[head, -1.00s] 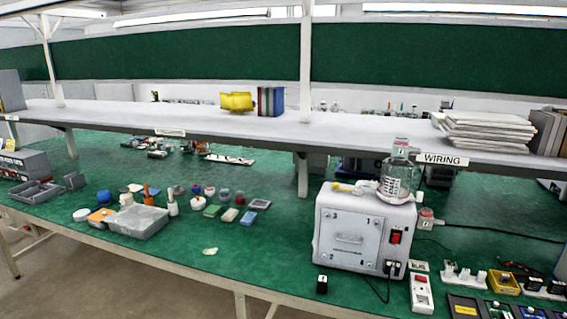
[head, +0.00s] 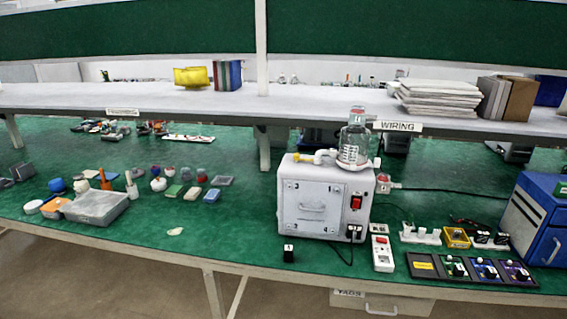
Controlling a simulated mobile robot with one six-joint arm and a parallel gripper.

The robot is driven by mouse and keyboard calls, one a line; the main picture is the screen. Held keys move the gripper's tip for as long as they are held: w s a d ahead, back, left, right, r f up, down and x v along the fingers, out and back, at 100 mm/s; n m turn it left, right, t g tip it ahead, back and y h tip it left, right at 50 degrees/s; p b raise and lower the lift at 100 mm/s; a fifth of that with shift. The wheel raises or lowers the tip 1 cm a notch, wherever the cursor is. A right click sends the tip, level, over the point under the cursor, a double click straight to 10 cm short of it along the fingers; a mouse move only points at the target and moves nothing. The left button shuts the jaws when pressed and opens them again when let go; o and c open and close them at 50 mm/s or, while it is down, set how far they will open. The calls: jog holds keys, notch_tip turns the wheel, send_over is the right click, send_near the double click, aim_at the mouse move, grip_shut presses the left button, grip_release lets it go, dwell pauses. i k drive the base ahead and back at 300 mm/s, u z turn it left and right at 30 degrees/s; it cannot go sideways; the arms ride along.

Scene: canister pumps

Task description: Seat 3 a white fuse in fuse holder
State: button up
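A white pump unit (head: 322,200) stands on the green bench right of centre. Its front panel (head: 312,206) carries number marks at the corners and a handle. A red switch (head: 356,202) is at the panel's right, and a glass canister (head: 355,145) sits on top. I cannot make out a white fuse or a fuse holder at this size. My gripper is not in view.
A grey tray (head: 97,216) and several small tubs and blocks lie on the left. A power strip (head: 382,254), dark modules (head: 471,271) and a blue cabinet (head: 535,220) are at the right. A shelf (head: 190,99) runs above. The bench before the pump is mostly clear.

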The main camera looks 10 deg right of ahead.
aim_at(353, 232)
jog(key=k, duration=0.65)
jog(key=z, duration=0.55)
jog(key=i, duration=1.25)
jog(key=z, duration=0.55)
